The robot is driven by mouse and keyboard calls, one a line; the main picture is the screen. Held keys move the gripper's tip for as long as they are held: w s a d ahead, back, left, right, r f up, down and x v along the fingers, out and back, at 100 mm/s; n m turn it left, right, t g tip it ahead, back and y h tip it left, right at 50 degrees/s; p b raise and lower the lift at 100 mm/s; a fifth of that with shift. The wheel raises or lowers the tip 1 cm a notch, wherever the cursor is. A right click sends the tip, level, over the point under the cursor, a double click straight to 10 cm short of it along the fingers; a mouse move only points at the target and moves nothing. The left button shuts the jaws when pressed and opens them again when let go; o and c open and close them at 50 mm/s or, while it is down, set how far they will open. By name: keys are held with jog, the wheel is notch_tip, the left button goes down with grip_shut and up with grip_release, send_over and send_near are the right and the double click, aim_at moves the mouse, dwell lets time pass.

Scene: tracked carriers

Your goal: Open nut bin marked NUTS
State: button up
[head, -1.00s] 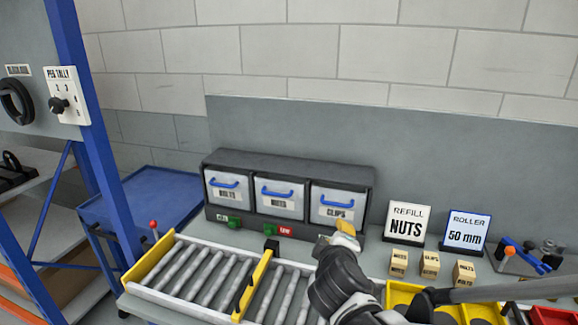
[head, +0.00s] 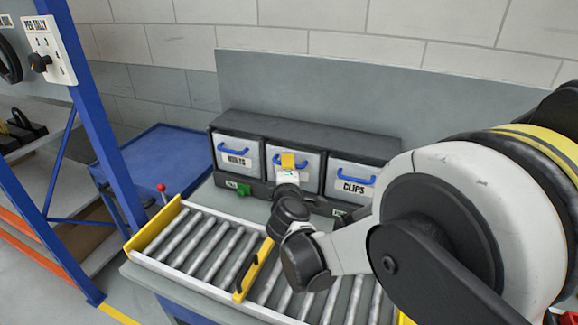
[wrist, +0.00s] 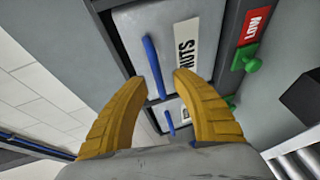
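The NUTS bin (head: 311,175) is the middle of three grey-fronted bins in a dark rack. Its front looks shut, in line with its neighbours. In the head view my gripper (head: 288,161) is in front of it and hides its label. In the wrist view the bin front (wrist: 172,22), its NUTS label (wrist: 186,45) and its blue handle (wrist: 154,66) are seen turned sideways. My gripper (wrist: 163,80) is open, its yellow fingers apart. The handle's near end lies between the fingertips in the picture; I cannot tell whether they touch it.
The BOLTS bin (head: 236,153) is to the left and the CLIPS bin (head: 348,178) to the right. A red tag (wrist: 255,23) and green knob (wrist: 252,64) sit on the rack strip. A roller conveyor (head: 205,243) with yellow rails lies in front. A blue cart (head: 165,150) stands left.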

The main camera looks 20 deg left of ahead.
jog(key=shift+w+a+f, duration=0.1)
jog(key=shift+w+a, duration=0.1)
jog(key=shift+w, duration=0.5)
grip_shut()
